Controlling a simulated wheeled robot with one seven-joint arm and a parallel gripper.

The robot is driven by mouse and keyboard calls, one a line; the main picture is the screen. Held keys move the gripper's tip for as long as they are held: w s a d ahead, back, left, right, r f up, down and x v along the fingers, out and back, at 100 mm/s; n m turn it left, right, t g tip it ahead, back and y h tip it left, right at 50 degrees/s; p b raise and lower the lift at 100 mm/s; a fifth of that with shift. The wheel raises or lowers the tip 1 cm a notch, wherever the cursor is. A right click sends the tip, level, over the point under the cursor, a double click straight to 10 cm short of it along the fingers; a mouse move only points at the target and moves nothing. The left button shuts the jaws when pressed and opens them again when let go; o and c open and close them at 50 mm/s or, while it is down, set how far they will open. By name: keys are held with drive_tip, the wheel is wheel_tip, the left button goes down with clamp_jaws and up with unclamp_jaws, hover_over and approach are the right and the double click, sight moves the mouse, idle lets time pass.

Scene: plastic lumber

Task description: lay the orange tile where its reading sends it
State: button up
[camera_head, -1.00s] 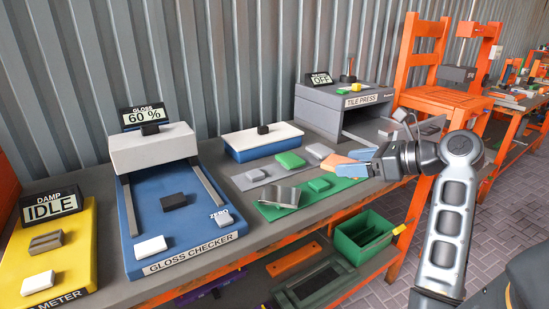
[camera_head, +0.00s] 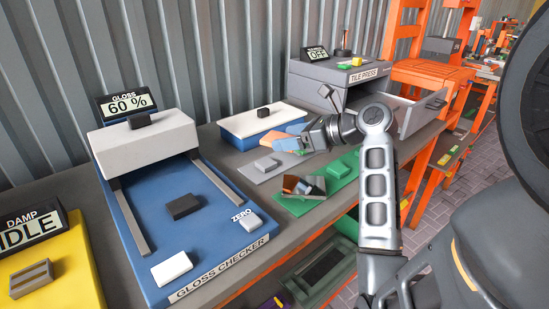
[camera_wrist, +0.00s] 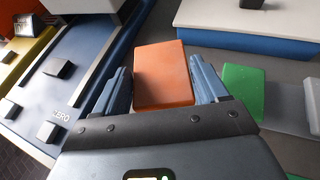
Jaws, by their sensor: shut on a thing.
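My gripper (camera_wrist: 163,88) is shut on the orange tile (camera_wrist: 163,75), whose flat face shows between the blue fingers in the wrist view. In the head view my gripper (camera_head: 290,138) is above the bench, in front of the white-topped blue box (camera_head: 245,131); the orange tile (camera_head: 271,142) is partly hidden by the fingers. The gloss checker (camera_head: 190,225) stands to the left, its display (camera_head: 130,103) reading 60 %. The damp meter display (camera_head: 32,230) reads IDLE. The tile press (camera_head: 340,82) stands behind right, its sign (camera_head: 315,53) reading OFF.
A grey strip (camera_head: 262,178) bears a grey tile (camera_head: 266,165). Dark and white blocks lie on the checker. An open grey tray (camera_head: 420,110) is beside the press.

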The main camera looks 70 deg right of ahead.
hover_over(273, 164)
wheel_tip(273, 164, down, 3)
drive_tip(key=shift+s+r, duration=0.1)
drive_tip(key=shift+r, duration=0.05)
wheel_tip(273, 164, down, 4)
drive_tip(key=shift+f+b, duration=0.1)
drive_tip(key=shift+b, duration=0.55)
drive_tip(key=o, duration=1.1)
drive_tip(key=shift+o, duration=0.2)
drive_tip(key=p+v, duration=0.1)
drive_tip(key=v, duration=1.1)
